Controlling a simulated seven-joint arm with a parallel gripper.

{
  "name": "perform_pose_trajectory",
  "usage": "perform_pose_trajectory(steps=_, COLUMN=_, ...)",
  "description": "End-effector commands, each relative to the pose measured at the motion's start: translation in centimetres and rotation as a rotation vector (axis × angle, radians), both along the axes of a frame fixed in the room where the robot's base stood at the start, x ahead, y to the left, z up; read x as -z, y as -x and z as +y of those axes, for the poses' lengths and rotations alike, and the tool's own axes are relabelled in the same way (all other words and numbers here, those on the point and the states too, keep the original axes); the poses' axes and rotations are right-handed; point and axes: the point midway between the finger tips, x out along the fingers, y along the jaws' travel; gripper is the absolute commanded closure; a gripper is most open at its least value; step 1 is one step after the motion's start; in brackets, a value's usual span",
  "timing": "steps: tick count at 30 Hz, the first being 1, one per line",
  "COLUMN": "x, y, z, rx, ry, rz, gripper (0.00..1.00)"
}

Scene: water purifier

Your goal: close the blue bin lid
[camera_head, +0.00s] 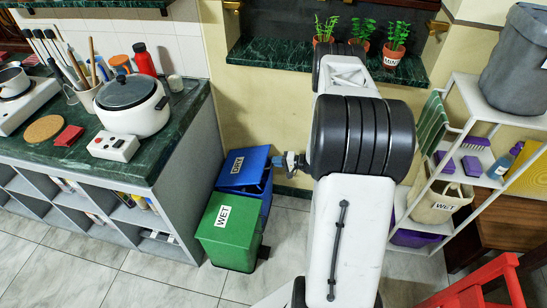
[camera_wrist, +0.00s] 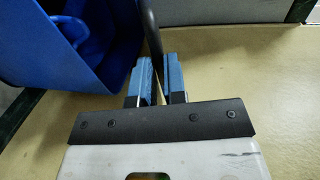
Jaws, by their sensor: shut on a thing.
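The blue bin (camera_head: 266,203) stands behind the green bin, partly hidden by it. Its blue lid (camera_head: 256,159), labelled "DRY", looks tilted; how far it stands open is hard to tell. My gripper (camera_head: 287,161) is at the right side of this lid. In the wrist view, my gripper (camera_wrist: 160,78) has its blue-padded fingers closed around a thin dark strip (camera_wrist: 150,32) next to the blue bin (camera_wrist: 100,60). The strip seems to be part of the bin or its lid, but its join is not clear.
The green bin (camera_head: 228,235) labelled "WET" stands in front with its lid down. A counter (camera_head: 183,110) is to the left and a white shelf rack (camera_head: 471,140) to the right. The yellow wall (camera_head: 240,110) is close behind. Floor tiles in front are clear.

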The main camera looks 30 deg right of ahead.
Motion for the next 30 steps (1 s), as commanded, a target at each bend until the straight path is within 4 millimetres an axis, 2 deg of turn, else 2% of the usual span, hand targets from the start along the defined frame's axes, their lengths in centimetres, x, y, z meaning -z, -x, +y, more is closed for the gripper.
perform_pose_trajectory(steps=12, x=5.0, y=1.2, z=-1.0, rx=-0.001, ry=-0.112, rz=-0.109, gripper=1.0)
perform_pose_trajectory(steps=30, x=11.2, y=1.7, z=-1.6, rx=-0.001, ry=-0.108, rz=-0.106, gripper=1.0)
